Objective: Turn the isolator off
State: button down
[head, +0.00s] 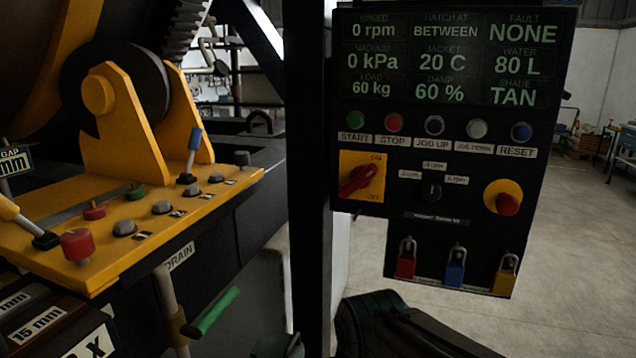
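The isolator (358,181) is a red rotary handle on a square yellow plate, at the left of the black control panel (395,228) in the head view. Its handle lies diagonally, from lower left to upper right. Nothing touches the handle. A dark rounded shape at the bottom centre looks like part of my arm. My gripper's fingers are not in view.
Above the isolator are display readouts and a row of buttons including START (355,119). A red mushroom button (507,203) is at the right. Red, blue and yellow padlocks (455,271) hang below. A black post (308,180) and a yellow lever console (130,225) stand left.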

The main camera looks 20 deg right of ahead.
aim_at(360, 177)
jog(key=k, duration=1.3)
jog(key=z, duration=0.65)
jog(key=i, duration=1.55)
jog(key=u, duration=0.7)
